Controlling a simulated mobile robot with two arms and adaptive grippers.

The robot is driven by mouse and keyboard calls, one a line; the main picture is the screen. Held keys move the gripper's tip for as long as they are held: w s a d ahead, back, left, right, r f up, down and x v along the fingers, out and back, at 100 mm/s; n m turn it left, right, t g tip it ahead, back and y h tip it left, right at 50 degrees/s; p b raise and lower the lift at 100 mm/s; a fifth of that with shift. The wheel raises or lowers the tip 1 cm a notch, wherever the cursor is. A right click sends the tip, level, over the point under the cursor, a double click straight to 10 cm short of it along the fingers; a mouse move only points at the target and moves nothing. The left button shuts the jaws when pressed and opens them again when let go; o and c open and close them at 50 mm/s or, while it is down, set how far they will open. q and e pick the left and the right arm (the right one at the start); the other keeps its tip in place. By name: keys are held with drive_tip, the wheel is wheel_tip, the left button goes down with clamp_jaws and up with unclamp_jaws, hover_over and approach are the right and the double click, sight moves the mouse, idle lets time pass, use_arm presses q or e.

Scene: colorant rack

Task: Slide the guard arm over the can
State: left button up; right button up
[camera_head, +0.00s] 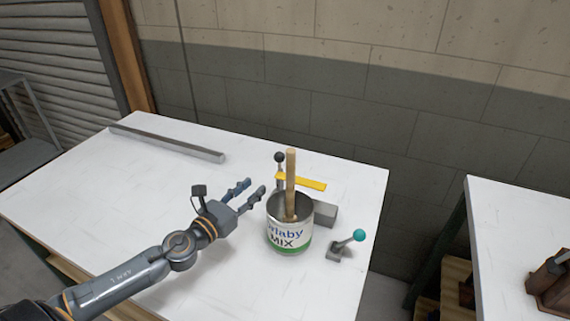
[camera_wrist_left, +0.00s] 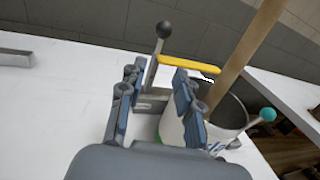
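The can (camera_head: 289,239), white and green with "MIX" lettering, stands upright on the white table with a wooden stick (camera_head: 291,180) rising out of it. The yellow guard arm (camera_head: 308,183) lies level behind the can, next to a lever with a black ball knob (camera_head: 280,158). In the left wrist view the yellow guard arm (camera_wrist_left: 187,63) and black knob (camera_wrist_left: 164,29) show beyond the fingers. My left gripper (camera_head: 251,192) is open and empty, just left of the can; its fingers point toward the knob lever. My right gripper is not in view.
A grey block (camera_head: 325,214) sits behind the can. A small lever with a teal ball (camera_head: 358,236) stands to its right. A long grey bar (camera_head: 166,143) lies at the back left. The table's left half is clear. A second white table (camera_head: 500,225) stands at right across a gap.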

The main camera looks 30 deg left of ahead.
sight(280, 163)
use_arm(q)
drive_tip(key=w, duration=0.4)
drive_tip(key=w+d+p, duration=0.1)
drive_tip(key=w, duration=0.3)
drive_tip(key=w+p, duration=0.1)
drive_tip(key=w, duration=0.3)
drive_tip(key=shift+d+r, duration=0.15)
drive_tip(key=shift+d, duration=0.15)
drive_tip(key=shift+w+d, duration=0.1)
drive_tip(key=shift+w, duration=0.35)
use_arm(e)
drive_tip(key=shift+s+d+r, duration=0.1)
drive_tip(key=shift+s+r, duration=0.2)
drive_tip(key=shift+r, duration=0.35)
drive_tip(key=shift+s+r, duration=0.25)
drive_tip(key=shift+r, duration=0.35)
use_arm(q)
clamp_jaws()
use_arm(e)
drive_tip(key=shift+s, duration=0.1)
